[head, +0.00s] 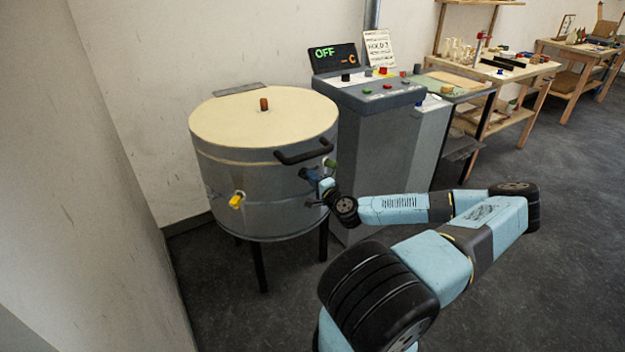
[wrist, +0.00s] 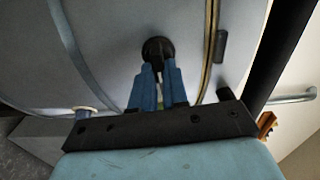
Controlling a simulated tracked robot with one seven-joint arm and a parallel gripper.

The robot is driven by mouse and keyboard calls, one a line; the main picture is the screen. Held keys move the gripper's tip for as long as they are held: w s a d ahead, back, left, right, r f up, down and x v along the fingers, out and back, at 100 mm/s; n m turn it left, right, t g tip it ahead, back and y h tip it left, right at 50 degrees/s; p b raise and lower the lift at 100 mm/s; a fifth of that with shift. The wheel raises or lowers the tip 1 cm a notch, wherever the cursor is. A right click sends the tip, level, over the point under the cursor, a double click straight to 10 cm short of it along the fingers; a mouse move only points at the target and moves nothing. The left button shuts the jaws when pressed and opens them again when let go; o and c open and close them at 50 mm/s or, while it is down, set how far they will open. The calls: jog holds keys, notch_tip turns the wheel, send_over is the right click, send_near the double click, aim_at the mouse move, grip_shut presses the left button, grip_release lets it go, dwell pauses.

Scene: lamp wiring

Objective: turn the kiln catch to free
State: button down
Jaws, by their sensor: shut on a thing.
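The kiln (head: 270,212) is a grey drum with a cream lid (head: 235,118) and a black bar handle (head: 304,152). My gripper (head: 312,175) is at the right of the drum wall, below the handle. In the wrist view my gripper's blue fingers (wrist: 157,80) are shut on the kiln catch, whose round dark base (wrist: 157,47) shows at the fingertips against the wall. The fingers hide the gripped part, and I cannot tell which way the catch is turned. In the head view the catch is mostly hidden by my gripper.
A yellow plug (head: 237,200) sticks out of the drum's front, and a green piece (head: 330,163) shows beside my gripper. A grey control cabinet (head: 375,95) stands close on the right, its display reading OFF. Benches (head: 490,70) stand farther back; the floor at right is open.

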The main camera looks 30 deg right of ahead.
jog(key=shift+d+f+m, duration=0.2)
jog(key=shift+f+m, duration=0.1)
jog(key=shift+m, duration=0.2)
jog(key=c, duration=1.1)
grip_release()
jog(key=shift+a+r, duration=0.1)
jog(key=shift+c, duration=0.2)
jog(key=s, duration=1.3)
jog(key=shift+s+d, duration=0.2)
jog(key=shift+s, duration=0.2)
